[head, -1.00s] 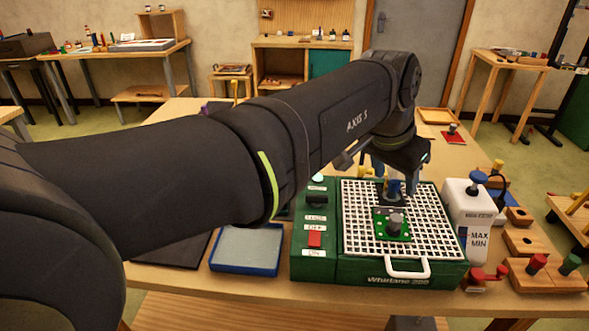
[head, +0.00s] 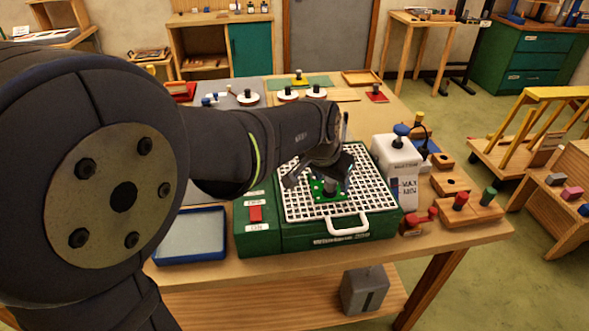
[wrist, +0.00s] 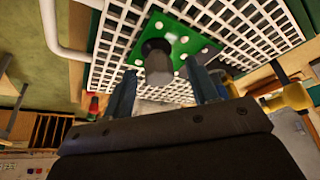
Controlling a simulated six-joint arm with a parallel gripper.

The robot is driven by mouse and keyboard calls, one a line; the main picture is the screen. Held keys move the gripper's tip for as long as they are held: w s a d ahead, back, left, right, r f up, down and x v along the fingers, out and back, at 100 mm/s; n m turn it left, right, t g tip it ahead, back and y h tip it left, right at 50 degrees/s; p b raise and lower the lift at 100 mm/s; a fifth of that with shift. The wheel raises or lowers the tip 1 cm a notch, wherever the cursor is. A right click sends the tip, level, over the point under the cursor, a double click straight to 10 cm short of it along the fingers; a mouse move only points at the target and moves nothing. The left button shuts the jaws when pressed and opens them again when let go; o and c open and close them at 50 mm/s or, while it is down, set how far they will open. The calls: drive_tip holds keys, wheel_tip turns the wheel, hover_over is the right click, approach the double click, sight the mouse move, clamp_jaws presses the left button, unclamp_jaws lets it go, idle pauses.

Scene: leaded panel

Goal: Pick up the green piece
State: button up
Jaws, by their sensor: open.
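The green piece (head: 319,196) is a flat green square with white dots and an upright grey knob. It lies on the white grid (head: 296,212) of a green machine (head: 262,240). In the wrist view the green piece (wrist: 186,38) is at top centre, its knob pointing toward my gripper. My gripper (wrist: 164,78) is open and empty, with its two blue-grey fingers apart and the knob showing between and just ahead of their tips. In the head view my wrist partly hides the fingers, so contact cannot be told.
A white bottle (head: 393,150) with a blue cap stands right of the machine. Wooden blocks with coloured pegs (head: 470,211) are at the table's right. A blue-rimmed tray (head: 190,262) lies left of the machine. White discs with dark knobs (head: 288,96) are behind.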

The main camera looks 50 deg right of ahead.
drive_tip(key=shift+d+f, duration=0.15)
drive_tip(key=shift+f, duration=0.25)
drive_tip(key=shift+c, duration=0.4)
drive_tip(key=c, duration=0.9)
drive_tip(key=shift+r, duration=0.55)
drive_tip(key=r, duration=0.3)
drive_tip(key=shift+s+r, duration=0.3)
drive_tip(key=shift+s, duration=0.1)
drive_tip(key=s+a+r, duration=0.1)
drive_tip(key=s+r, duration=0.1)
drive_tip(key=s, duration=0.1)
drive_tip(key=s+a+r, duration=0.1)
drive_tip(key=s+r, duration=0.1)
drive_tip(key=s, duration=0.2)
drive_tip(key=s+a+r, duration=0.1)
drive_tip(key=s+r, duration=0.1)
drive_tip(key=s, duration=0.1)
drive_tip(key=shift+s+a+r, duration=0.15)
drive_tip(key=shift+a+r, duration=0.05)
drive_tip(key=shift+a, duration=0.2)
